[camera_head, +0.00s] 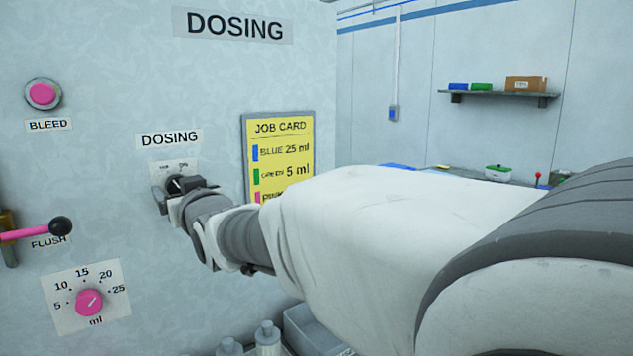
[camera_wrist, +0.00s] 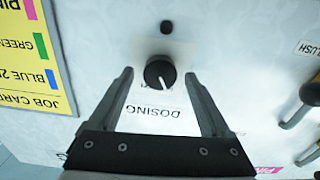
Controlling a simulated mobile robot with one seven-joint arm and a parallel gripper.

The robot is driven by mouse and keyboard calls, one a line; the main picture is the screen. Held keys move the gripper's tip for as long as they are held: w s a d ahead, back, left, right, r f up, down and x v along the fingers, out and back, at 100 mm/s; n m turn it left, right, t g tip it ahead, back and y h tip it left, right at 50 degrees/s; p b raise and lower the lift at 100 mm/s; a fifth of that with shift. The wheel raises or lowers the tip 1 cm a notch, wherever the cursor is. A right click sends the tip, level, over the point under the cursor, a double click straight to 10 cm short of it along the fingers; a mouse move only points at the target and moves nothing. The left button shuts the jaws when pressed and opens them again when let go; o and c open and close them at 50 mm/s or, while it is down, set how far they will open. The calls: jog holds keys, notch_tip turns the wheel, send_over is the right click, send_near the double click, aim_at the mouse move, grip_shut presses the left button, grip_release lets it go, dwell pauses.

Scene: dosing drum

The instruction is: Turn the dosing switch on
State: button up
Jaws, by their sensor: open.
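The dosing switch is a round black knob with a white pointer line (camera_wrist: 160,72) on a white plate under the wall label DOSING (camera_head: 169,138). The wrist view is upside down, and there the pointer aims down and slightly right, toward the label side. In the head view the knob (camera_head: 176,184) is partly hidden by my gripper; small marks on the plate above it are hard to read. My gripper (camera_wrist: 159,74) is open, with one finger on each side of the knob. Gaps show between the fingers and the knob in the wrist view.
A job card (camera_head: 279,145) hangs right of the switch. A pink FLUSH lever with a black ball (camera_head: 61,226), a pink ml dial (camera_head: 89,302) and a pink BLEED button (camera_head: 42,94) are to the left. Bottles (camera_head: 267,340) and a grey bin (camera_head: 312,328) stand below.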

jog(key=shift+c, duration=0.2)
grip_shut()
dwell(0.3)
jog(key=shift+w+f+m+b, duration=0.1)
jog(key=shift+m+b, duration=0.3)
jog(key=shift+b, duration=0.15)
jog(key=shift+d+m+b, duration=0.1)
jog(key=shift+m+b, duration=4.5)
jog(key=shift+m, duration=0.9)
